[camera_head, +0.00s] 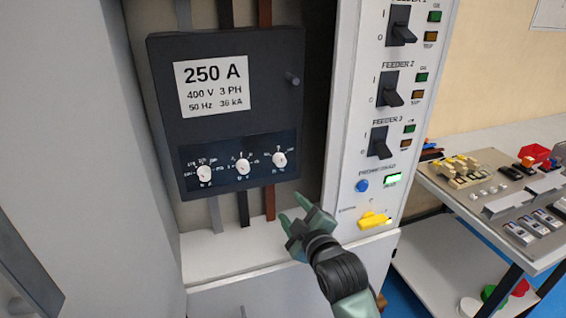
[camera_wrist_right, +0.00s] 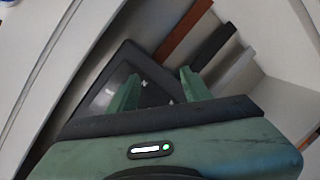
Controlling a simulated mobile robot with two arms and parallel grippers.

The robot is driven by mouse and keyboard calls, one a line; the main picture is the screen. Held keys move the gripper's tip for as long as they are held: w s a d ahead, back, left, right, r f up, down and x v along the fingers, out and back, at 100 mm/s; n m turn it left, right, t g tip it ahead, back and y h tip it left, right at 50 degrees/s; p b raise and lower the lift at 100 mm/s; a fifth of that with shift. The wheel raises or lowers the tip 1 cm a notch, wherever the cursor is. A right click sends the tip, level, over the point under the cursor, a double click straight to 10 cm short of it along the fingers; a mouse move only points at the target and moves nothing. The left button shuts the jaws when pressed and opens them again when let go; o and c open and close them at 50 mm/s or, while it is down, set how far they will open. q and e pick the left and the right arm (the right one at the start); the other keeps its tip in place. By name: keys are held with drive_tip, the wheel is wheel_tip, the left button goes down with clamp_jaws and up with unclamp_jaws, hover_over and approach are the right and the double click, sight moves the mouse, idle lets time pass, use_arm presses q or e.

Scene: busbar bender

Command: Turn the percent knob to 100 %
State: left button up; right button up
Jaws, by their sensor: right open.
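Three white knobs sit in a row on the lower panel of the dark breaker (camera_head: 228,120) labelled 250 A: a left knob (camera_head: 204,174), a middle knob (camera_head: 243,167) and a right knob (camera_head: 280,160). Their scale print is too small to read, so I cannot tell which is the percent knob. My right gripper (camera_head: 292,209) is open and empty, below and slightly right of the right knob, apart from it. In the right wrist view its two green fingers (camera_wrist_right: 160,90) point toward the breaker (camera_wrist_right: 150,62). My left gripper is not in view.
Coloured busbars (camera_head: 243,209) run down below the breaker. To the right, a white panel (camera_head: 345,150) carries feeder switches (camera_head: 390,90), a blue button (camera_head: 362,186) and a yellow handle (camera_head: 373,219). A table (camera_head: 450,190) with parts stands further right. The space before the knobs is free.

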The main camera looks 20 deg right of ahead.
drive_tip(key=n+t, duration=0.1)
drive_tip(key=t, duration=0.1)
approach(282, 163)
drive_tip(key=w, duration=0.5)
drive_tip(key=w+p, duration=0.1)
drive_tip(key=w, duration=0.3)
drive_tip(key=shift+a, duration=0.2)
clamp_jaws()
